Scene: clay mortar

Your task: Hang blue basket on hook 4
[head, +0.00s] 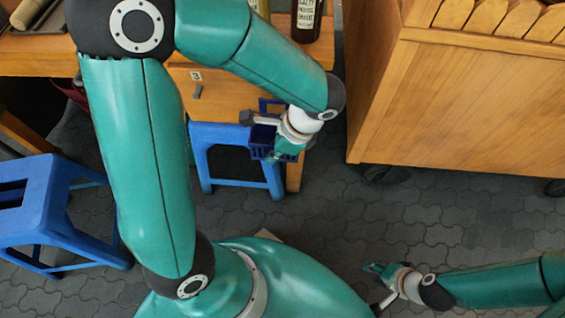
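The blue basket (261,143) is small and dark blue, at the front of the wooden cabinet, right of the label 3. A blue frame, perhaps its handle, shows just above it. My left gripper (264,137) is right at the basket and overlaps it, fingers partly hidden. I cannot tell whether it grips the basket. A plate marked 3 has a small dark hook (197,92) below it. No label 4 is visible; a grey piece beside the basket may be a hook or a finger. My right gripper (377,286) is open and empty, low over the paving.
A blue stool (235,182) stands below the basket, against the cabinet (215,106). Another blue stool (55,210) is at the left. A dark bottle (306,20) stands on the cabinet top. A wooden cart (460,110) blocks the upper right. Paving between is open.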

